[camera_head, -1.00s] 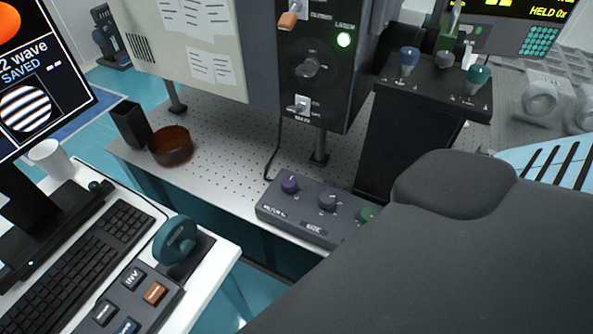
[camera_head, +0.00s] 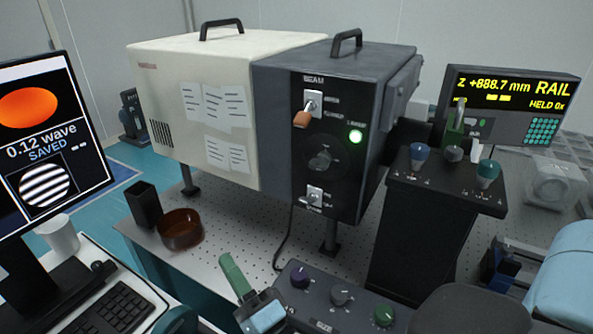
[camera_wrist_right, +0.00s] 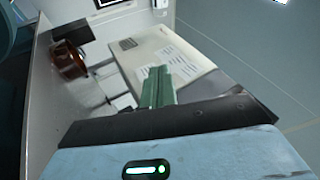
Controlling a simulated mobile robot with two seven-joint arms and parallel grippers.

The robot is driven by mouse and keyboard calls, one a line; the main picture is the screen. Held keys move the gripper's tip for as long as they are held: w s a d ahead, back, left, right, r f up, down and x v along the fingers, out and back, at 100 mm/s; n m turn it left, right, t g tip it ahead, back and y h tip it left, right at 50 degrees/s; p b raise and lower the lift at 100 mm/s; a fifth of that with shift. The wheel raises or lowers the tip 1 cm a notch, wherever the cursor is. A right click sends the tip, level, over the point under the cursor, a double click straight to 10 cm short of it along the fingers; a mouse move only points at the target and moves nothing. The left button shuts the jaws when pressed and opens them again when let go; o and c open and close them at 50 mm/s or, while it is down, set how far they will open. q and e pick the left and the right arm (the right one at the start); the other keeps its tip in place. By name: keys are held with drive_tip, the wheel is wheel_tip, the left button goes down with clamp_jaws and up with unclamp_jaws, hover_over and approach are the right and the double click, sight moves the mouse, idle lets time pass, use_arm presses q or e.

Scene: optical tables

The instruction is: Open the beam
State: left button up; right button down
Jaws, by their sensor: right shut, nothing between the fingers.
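The dark box (camera_head: 270,130) carries a front panel labelled BEAM. At its top is a switch with a white plate (camera_head: 313,100) and an orange-tipped lever (camera_head: 302,119) pointing down and left. The small labels beside it are too blurred to read. My right gripper (camera_head: 235,275) is shut and empty, with green fingers, in front of and below the box, apart from the lever. In the right wrist view the green fingers (camera_wrist_right: 157,88) show together, and the lever cannot be made out. My left gripper is not in view.
A round dial (camera_head: 322,160) and a lower switch (camera_head: 315,194) share the panel. A knob console (camera_head: 345,312) lies near my gripper. A black pedestal (camera_head: 425,235) with several knobs stands right. A brown bowl (camera_head: 180,229) and black cup (camera_head: 144,205) stand left.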

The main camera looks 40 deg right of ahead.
sight(302, 119)
drive_tip(key=d+r+m+g+h, duration=0.2)
drive_tip(key=r+m+g+h, duration=0.1)
drive_tip(key=m+h, duration=0.5)
drive_tip(key=d+r+m+g+h, duration=0.3)
drive_tip(key=m+g+h, duration=0.3)
drive_tip(key=m+h, duration=0.3)
drive_tip(key=s+d+r+m+g+h, duration=0.1)
drive_tip(key=d+r+m+g+h, duration=0.2)
drive_tip(key=m+h, duration=0.5)
drive_tip(key=shift+r+m+g+h, duration=0.3)
drive_tip(key=shift+r+m+g, duration=0.5)
drive_tip(key=shift+m, duration=2.7)
drive_tip(key=shift+d+f, duration=0.1)
